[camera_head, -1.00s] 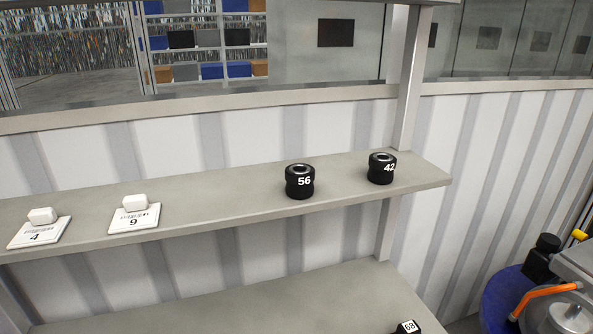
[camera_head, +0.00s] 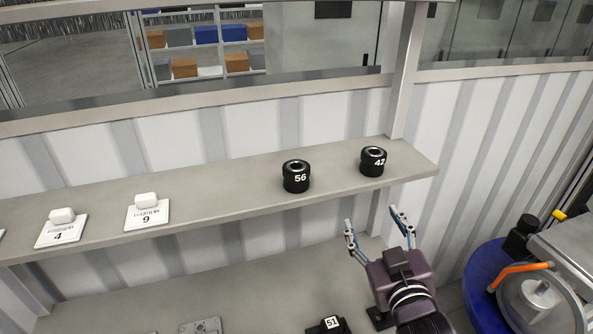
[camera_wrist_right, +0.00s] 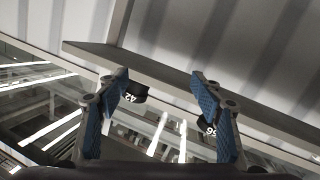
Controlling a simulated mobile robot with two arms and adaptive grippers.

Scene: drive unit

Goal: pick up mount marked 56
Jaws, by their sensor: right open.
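The mount marked 56 (camera_head: 296,176) is a short black cylinder with a hole in its top and a white number. It stands upright on the upper shelf (camera_head: 230,193). In the right wrist view it (camera_wrist_right: 207,127) is partly hidden behind a finger. A like mount marked 42 (camera_head: 373,161) stands to its right; it also shows in the right wrist view (camera_wrist_right: 134,94). My right gripper (camera_head: 374,222) is open and empty, with its blue-padded fingers apart. In the head view it appears below and right of mount 56, in front of the shelf. My left gripper is not in view.
White tags marked 4 (camera_head: 62,232) and 9 (camera_head: 148,217), each with a white block, lie on the left of the shelf. A lower shelf (camera_head: 250,285) holds a black part marked 51 (camera_head: 329,325). A blue round table (camera_head: 482,285) with machinery stands at right.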

